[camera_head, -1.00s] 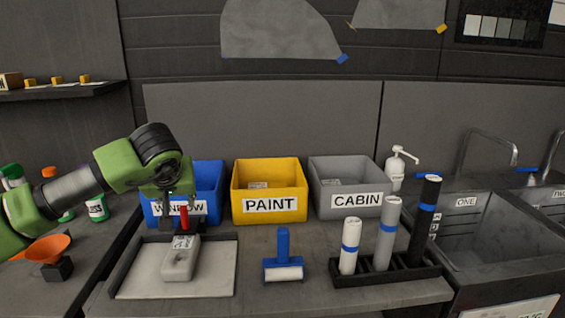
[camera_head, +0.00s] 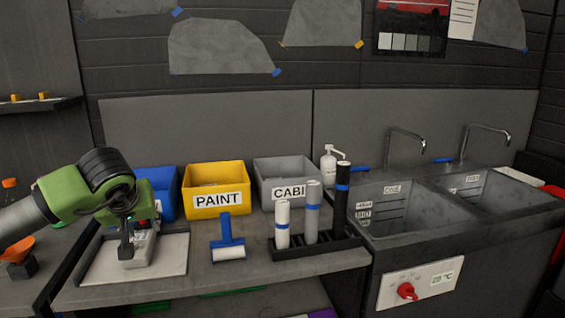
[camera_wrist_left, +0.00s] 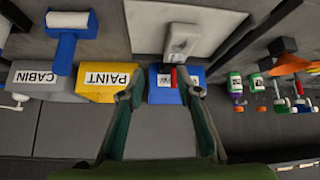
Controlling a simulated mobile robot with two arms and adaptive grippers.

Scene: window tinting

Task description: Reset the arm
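My left gripper (camera_head: 127,250) hangs with its fingers downward in front of the pale grey tool on the white board in the head view. In the left wrist view its two fingers (camera_wrist_left: 160,92) are spread apart with nothing held between them. The pale grey tool (camera_head: 141,247) is partly hidden by the gripper; it also shows in the left wrist view (camera_wrist_left: 181,40), with a red part at its end. My left arm comes in from the left edge. My right gripper is not in view.
Blue, yellow PAINT (camera_head: 217,200) and grey CABIN (camera_head: 288,192) bins stand behind the board (camera_head: 172,262). A blue squeegee-like roller (camera_head: 227,240) and a black rack (camera_head: 315,246) with three rolls stand to the right. Sinks (camera_head: 402,213) lie further right. An orange funnel (camera_head: 20,249) is at left.

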